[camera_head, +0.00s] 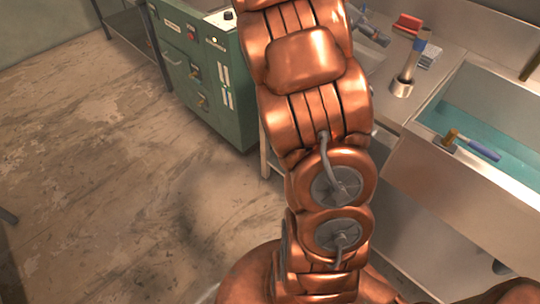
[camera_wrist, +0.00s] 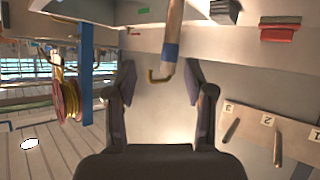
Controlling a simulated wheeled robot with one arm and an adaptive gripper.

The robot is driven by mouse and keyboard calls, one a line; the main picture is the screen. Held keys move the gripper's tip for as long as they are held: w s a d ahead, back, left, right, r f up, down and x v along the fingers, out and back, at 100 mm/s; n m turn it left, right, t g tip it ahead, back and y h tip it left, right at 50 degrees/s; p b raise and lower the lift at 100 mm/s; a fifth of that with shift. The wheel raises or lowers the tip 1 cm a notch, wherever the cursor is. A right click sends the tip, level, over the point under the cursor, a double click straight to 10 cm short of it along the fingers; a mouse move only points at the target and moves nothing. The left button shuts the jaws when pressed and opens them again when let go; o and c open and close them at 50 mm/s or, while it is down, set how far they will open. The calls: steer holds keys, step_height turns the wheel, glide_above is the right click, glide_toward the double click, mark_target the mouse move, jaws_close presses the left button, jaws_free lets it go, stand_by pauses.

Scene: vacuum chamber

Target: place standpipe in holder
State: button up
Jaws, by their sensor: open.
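In the wrist view, a pipe with a blue band (camera_wrist: 171,50), apparently the standpipe, comes down from the top edge. A small yellow hook (camera_wrist: 157,76) shows at its lower end. My gripper (camera_wrist: 160,88) is open, its two dark fingers spread apart below and either side of that end. Nothing is clamped between them. In the head view, a blue-banded pipe (camera_head: 408,68) stands tilted in a round base on the counter, right of my arm; it looks like the same one. My copper arm hides most of my gripper there. I cannot tell which thing is the holder.
A sink (camera_head: 455,190) with teal water is at the right, a blue-handled tool (camera_head: 482,150) on its near edge. A red block (camera_head: 407,23) lies behind the pipe. A panel numbered 1 to 3 (camera_wrist: 268,135) has pegs. A green cabinet (camera_head: 205,75) stands left; the floor there is clear.

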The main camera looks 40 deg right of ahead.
steer(key=s+a+f+n+t+y, duration=0.2)
steer(key=a+n, duration=0.6)
steer(key=a, duration=0.6)
steer(key=s+a+f+n+t+y, duration=0.2)
steer(key=s+a+f+n+y, duration=0.2)
steer(key=a, duration=1.1)
steer(key=s+a+f+n+t+y, duration=0.1)
steer(key=s+a+f+n+y, duration=0.2)
steer(key=s+a+f+n, duration=0.3)
steer(key=a+f+n, duration=0.2)
steer(key=a+n, duration=0.3)
steer(key=a, duration=0.4)
steer(key=shift+s+a+f+n+t+y, duration=0.15)
steer(key=shift+s+f+n+t+y, duration=0.15)
steer(key=shift+s+t+y, duration=0.1)
steer(key=shift+r, duration=0.1)
step_height(320, 180, up, 7)
steer(key=p, duration=0.7)
